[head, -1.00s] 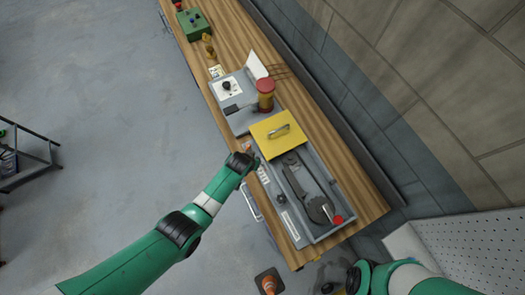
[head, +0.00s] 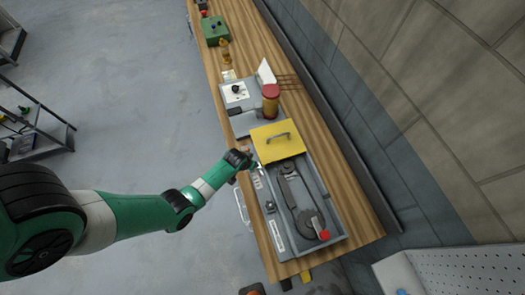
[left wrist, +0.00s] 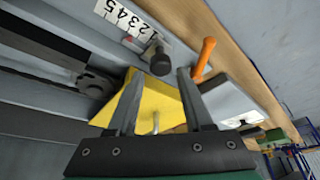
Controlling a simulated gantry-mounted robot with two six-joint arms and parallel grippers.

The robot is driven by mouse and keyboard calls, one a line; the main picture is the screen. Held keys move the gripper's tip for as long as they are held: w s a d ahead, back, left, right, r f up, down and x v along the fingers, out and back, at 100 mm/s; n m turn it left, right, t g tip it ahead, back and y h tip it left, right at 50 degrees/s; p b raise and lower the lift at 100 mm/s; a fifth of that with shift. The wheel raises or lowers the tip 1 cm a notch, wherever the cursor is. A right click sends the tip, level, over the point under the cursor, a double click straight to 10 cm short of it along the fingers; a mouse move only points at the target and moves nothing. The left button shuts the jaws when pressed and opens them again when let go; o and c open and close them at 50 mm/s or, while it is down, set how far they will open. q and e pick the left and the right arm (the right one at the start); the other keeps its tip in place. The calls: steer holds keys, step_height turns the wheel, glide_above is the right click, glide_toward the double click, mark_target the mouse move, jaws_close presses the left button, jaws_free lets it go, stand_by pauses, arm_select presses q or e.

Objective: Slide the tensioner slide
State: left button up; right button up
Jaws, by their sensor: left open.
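The tensioner slide appears to be the dark round knob (left wrist: 160,60) beside a numbered white scale (left wrist: 132,20) in the left wrist view. My left gripper (left wrist: 160,76) is open, its two fingers on either side of the line to the knob. I cannot tell whether they reach around it. In the head view my left gripper (head: 257,165) is at the near side of the grey machine tray (head: 331,213), by the scale (head: 257,179), and hides the knob. My right gripper is not in view.
A yellow cover (head: 268,149) with a handle sits just beyond the gripper. An orange handle (left wrist: 204,56) stands close to the right finger. The tray holds a dark belt and pulley (head: 308,222) with a red knob (head: 324,235).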

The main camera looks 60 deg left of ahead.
arm_select(q)
steer(key=shift+b+x, duration=0.95)
steer(key=shift+x, duration=0.6)
steer(key=shift+a, duration=0.1)
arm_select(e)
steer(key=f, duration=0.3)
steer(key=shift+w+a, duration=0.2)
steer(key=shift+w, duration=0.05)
arm_select(q)
jaws_close()
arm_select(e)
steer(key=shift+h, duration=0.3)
